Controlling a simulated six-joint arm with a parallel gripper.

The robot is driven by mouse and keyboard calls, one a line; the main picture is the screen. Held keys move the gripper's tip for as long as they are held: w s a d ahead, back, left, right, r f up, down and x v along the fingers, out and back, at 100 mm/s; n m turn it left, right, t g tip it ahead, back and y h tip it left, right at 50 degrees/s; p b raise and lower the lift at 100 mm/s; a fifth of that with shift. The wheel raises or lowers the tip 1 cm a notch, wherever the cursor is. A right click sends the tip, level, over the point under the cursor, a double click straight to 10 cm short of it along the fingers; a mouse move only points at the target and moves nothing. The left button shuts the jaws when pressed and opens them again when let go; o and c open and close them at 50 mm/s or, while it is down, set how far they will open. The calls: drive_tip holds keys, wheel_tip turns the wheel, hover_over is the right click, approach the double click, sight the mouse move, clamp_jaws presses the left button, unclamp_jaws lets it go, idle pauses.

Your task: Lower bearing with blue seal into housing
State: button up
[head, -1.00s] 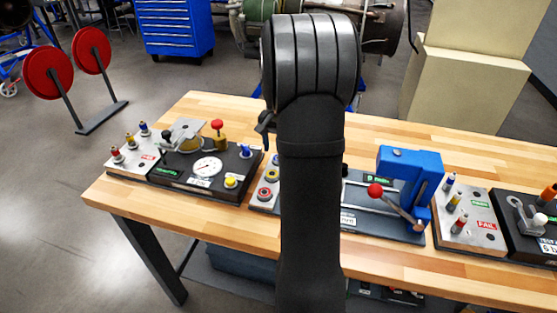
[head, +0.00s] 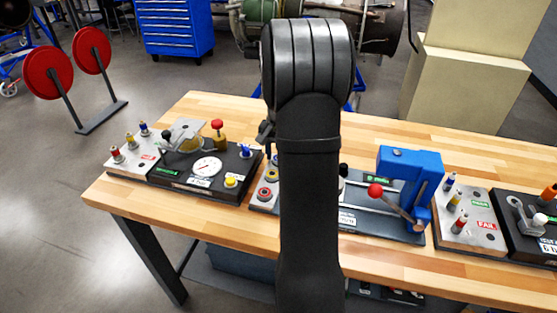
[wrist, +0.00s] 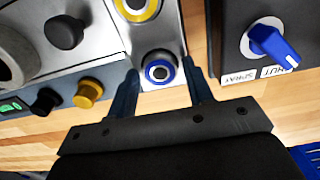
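The bearing with the blue seal (wrist: 158,72) sits on a light metal plate (wrist: 153,38) in the wrist view. My gripper (wrist: 161,70) is open, with one finger on each side of the bearing and a visible gap to each. I cannot tell how high the fingertips are above the plate. A bearing with a yellow seal (wrist: 138,8) is farther up the same plate. In the head view my arm hides the gripper and the blue-seal bearing. I cannot identify the housing for certain; a grey ring-shaped part (wrist: 12,68) is cut off at the wrist view's left edge.
A blue press (head: 410,180) with a red ball handle (head: 375,190) stands right of my arm. A gauge stand (head: 207,167) is at left. A blue knob (wrist: 272,46) on a dark box is near the right finger. Wooden table (head: 400,272) is bare along its front.

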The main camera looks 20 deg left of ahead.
clamp_jaws()
drive_tip(key=shift+r, duration=0.4)
drive_tip(key=shift+r, duration=0.6)
drive_tip(key=shift+r, duration=3.05)
